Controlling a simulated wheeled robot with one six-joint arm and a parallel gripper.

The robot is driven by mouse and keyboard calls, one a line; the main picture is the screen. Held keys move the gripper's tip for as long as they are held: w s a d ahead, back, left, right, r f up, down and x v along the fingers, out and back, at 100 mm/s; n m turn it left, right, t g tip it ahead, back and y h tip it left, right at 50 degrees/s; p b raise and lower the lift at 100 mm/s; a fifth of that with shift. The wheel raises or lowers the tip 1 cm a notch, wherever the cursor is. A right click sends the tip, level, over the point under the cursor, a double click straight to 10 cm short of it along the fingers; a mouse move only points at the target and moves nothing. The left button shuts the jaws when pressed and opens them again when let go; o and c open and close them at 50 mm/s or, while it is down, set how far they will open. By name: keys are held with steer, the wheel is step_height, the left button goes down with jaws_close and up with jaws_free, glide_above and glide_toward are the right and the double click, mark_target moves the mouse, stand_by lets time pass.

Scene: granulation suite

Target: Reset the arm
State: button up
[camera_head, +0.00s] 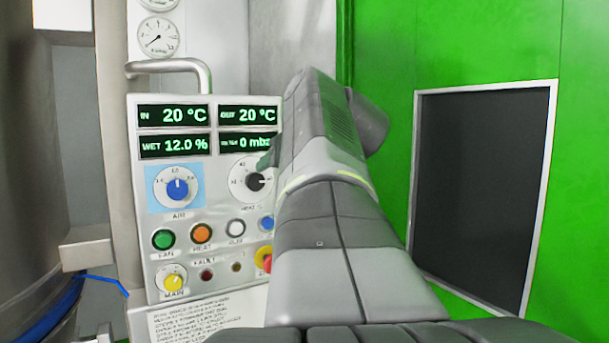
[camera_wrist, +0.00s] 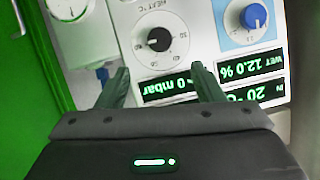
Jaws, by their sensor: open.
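My arm reaches forward in front of the control panel (camera_head: 205,277) in the head view and covers part of its right side. My gripper shows in the wrist view (camera_wrist: 160,85), with its two fingers apart and nothing between them. The fingers point toward the panel, which appears upside down there. The black heat knob (camera_wrist: 159,40) lies just beyond the fingertips, and the blue air knob (camera_wrist: 253,17) is to the right. I cannot tell how far the fingertips are from the panel.
The panel carries lit displays (camera_head: 173,115), a green fan button (camera_head: 163,239), an orange heat button (camera_head: 201,233) and a yellow main knob (camera_head: 173,281). A metal handle (camera_head: 170,66) sticks out above. A large steel vessel (camera_head: 45,170) stands left. A green wall (camera_head: 480,50) with a dark window (camera_head: 480,190) is right.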

mark_target(257, 181)
steer(key=shift+v, duration=0.9)
steer(key=x, duration=1.4)
steer(key=shift+s+p, duration=0.1)
steer(key=shift+p, duration=0.25)
steer(key=shift+d, duration=0.1)
